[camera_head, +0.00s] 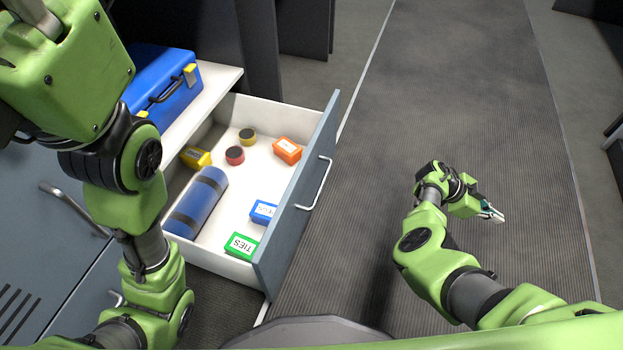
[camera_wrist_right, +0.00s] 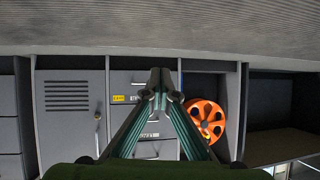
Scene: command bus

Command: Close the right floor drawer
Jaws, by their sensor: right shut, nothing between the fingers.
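A drawer (camera_head: 292,215) stands wide open in the head view, left of the middle. It has a blue-grey front, white inside walls and a bar handle (camera_head: 318,184) on its outer face. My right gripper (camera_head: 493,214) is out over the ribbed floor, well to the right of the drawer front and apart from it. In the right wrist view its fingers (camera_wrist_right: 161,78) come together at the tips with nothing between them. My left arm rises along the left side of the head view; its gripper is not in view.
The drawer holds a blue roll (camera_head: 198,203), green box (camera_head: 242,246), blue box (camera_head: 263,211), orange box (camera_head: 287,150) and tape rolls. A blue case (camera_head: 165,85) sits on a white surface behind. An orange reel (camera_wrist_right: 205,121) shows among cabinets. The aisle (camera_head: 450,90) is clear.

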